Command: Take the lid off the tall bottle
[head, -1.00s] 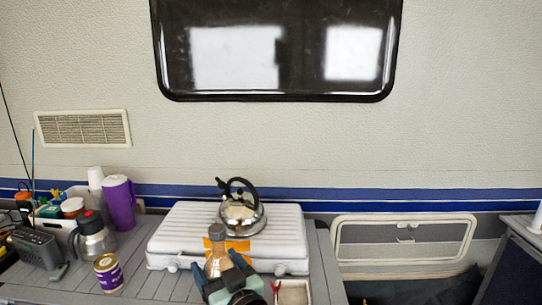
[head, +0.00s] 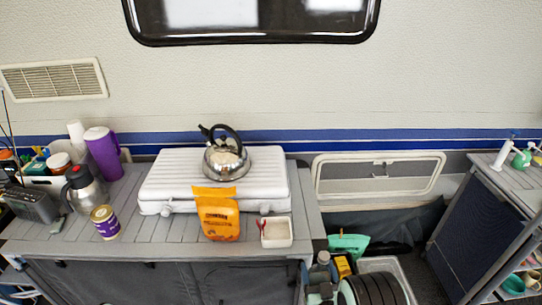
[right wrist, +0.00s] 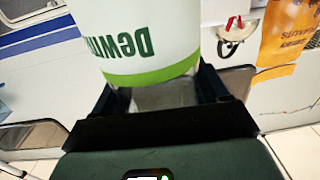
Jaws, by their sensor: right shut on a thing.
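The tall bottle (head: 322,272) is at the lower middle of the head view, in my right gripper (head: 322,287). Its grey lid (head: 323,257) sits on top. The bottle looks upright, to the right of the counter and out in front of it. In the right wrist view its white label with green lettering and a green band (right wrist: 140,35) shows upside down. The jaws (right wrist: 170,98) are shut on the clear part beside the label. The lid is outside the wrist view. My left gripper is in neither view.
The grey slatted counter (head: 165,235) carries a white case (head: 165,180) with a kettle (head: 226,160), an orange bag (head: 218,220), a small white tray (head: 277,233), a purple-labelled can (head: 105,222) and a steel jug (head: 84,187). A teal item (head: 348,243) lies near the bottle.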

